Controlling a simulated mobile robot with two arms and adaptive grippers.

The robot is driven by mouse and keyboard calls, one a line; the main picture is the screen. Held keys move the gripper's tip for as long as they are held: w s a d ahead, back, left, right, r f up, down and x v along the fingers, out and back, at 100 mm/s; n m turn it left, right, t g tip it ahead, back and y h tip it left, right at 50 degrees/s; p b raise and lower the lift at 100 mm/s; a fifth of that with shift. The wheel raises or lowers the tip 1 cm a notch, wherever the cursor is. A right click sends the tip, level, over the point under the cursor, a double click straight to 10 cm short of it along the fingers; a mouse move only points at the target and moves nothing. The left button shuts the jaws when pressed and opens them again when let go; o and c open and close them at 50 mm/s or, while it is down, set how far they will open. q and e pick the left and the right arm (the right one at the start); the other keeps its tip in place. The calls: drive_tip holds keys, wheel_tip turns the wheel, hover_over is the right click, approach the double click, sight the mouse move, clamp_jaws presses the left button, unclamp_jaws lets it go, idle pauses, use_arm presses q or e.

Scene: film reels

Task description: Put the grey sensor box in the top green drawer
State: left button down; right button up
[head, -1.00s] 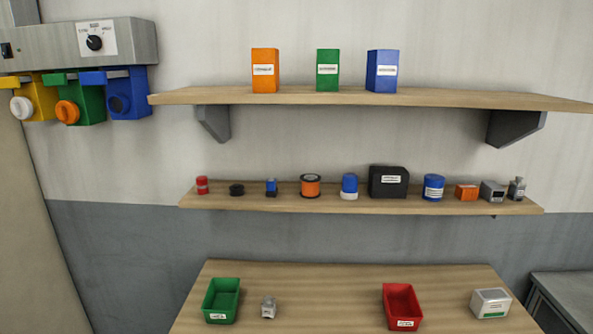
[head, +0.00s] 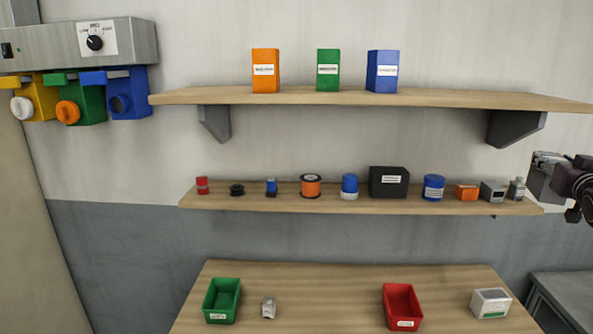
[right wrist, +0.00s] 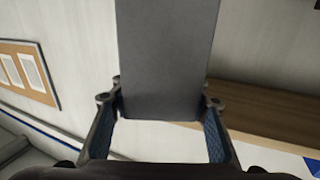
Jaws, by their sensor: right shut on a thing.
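My right gripper (head: 566,182) is at the right edge of the head view, beyond the right end of the middle shelf. It is shut on a grey box (head: 542,176) and holds it in the air in front of the wall. In the right wrist view the plain dark grey face of the box (right wrist: 167,55) stands between the two fingers (right wrist: 160,104). No chest with a top green drawer is plain to see; a green unit with an orange knob (head: 88,98) hangs under the metal panel at the upper left. My left gripper is out of view.
The middle shelf (head: 330,205) carries several small items, among them another small grey box (head: 492,192). The upper shelf (head: 450,98) holds three cartons. The table (head: 320,290) bears a green bin (head: 222,301), a red bin (head: 402,306) and small objects.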

drive_tip(key=s+a+f+n+t+y, duration=0.1)
drive_tip(key=a+f+n+y, duration=0.3)
drive_tip(key=a+f, duration=1)
drive_tip(key=s+a+f+n+g+y, duration=0.1)
drive_tip(key=s+a+f+n+y, duration=0.7)
drive_tip(key=s+a+f, duration=1.05)
drive_tip(key=s+a+f+n+g+y, duration=0.15)
drive_tip(key=s+a+y, duration=0.25)
drive_tip(key=s+a, duration=0.7)
drive_tip(key=s+a+n+g+y, duration=0.1)
drive_tip(key=s+a+g+y, duration=0.25)
drive_tip(key=s+a, duration=0.75)
drive_tip(key=w+d+r+m+t+h, duration=0.2)
drive_tip(key=d+m+t+h, duration=0.1)
drive_tip(key=d+m+h, duration=0.25)
drive_tip(key=w+d+r+m+t+h, duration=0.25)
drive_tip(key=d+m+h, duration=0.2)
drive_tip(key=h, duration=0.25)
wheel_tip(320, 180, down, 14)
drive_tip(key=b, duration=1.4)
drive_tip(key=shift+s+d+f+t+b, duration=0.25)
drive_tip(key=shift+s+d+t+b, duration=0.1)
drive_tip(key=shift+d+t, duration=0.1)
